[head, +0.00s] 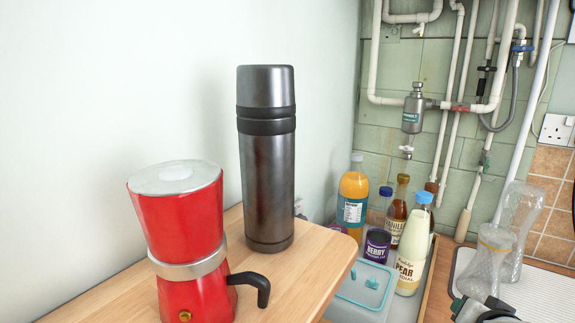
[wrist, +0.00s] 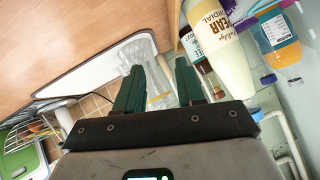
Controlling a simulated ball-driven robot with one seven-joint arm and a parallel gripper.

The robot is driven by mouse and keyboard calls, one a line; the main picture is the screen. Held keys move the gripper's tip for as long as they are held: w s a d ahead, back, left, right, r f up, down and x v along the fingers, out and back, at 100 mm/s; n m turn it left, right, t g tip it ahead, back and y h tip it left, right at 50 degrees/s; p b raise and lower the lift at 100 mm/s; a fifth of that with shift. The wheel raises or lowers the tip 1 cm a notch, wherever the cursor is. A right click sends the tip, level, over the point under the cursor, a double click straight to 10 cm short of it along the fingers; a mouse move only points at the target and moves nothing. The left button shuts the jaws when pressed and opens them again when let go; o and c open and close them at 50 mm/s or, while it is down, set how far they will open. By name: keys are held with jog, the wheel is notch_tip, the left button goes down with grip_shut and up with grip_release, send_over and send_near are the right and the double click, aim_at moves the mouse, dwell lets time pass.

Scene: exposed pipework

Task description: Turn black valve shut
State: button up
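The black valve (head: 487,69) is a small dark handle on a white pipe against the green tiled wall, at the upper right of the head view. It is small there, so its exact handle angle is hard to tell. I cannot pick it out in the wrist view. My gripper (head: 484,311) shows only partly at the bottom right of the head view, well below and apart from the valve. In the wrist view my gripper (wrist: 158,76) has its two green fingers spread apart, with nothing held between them.
A blue-handled valve (head: 522,47) sits close to the right of the black one. Clear bottles (head: 491,258) stand on a white mat (head: 535,292) near my gripper. Several drink bottles (head: 411,252), a dark flask (head: 266,175) and a red moka pot (head: 180,240) stand further left.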

jog(key=s+a+f+n+g+y, duration=0.1)
jog(key=s+a+f+n+g, duration=0.1)
jog(key=s+f, duration=0.5)
jog(key=s+a+f+n+g+y, duration=0.1)
jog(key=s+a+f+n+g, duration=0.2)
jog(key=s+f, duration=0.5)
jog(key=s+a+f+n+g+y, duration=0.1)
jog(key=s+f, duration=0.6)
jog(key=s, duration=1.1)
jog(key=a+n+g, duration=0.1)
jog(key=n+g, duration=0.1)
jog(key=g, duration=0.1)
jog(key=shift+a+f+y, duration=0.25)
jog(key=shift+f+y, duration=0.05)
jog(key=shift+f, duration=0.05)
jog(key=shift+w, duration=0.1)
